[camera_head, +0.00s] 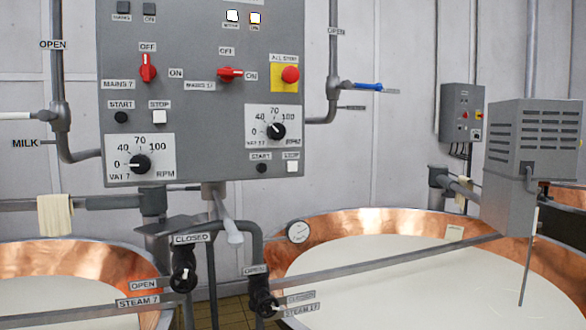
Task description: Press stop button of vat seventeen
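The grey control panel (200,100) hangs in the upper middle of the head view. On its lower right is the vat 17 section, with an RPM dial (277,130) whose pointer is turned up and left. Nothing covers the stop button. The left half carries the vat 7 dial (140,163) and another white stop button (160,117). Neither of my grippers shows.
The red mains 17 switch (230,73) lies sideways; the mains 7 switch (148,68) stands upright. A red all-stop button (290,75) sits on yellow. Copper vats (340,223) with white liquid, pipes and steam valves (265,303) fill the space below the panel.

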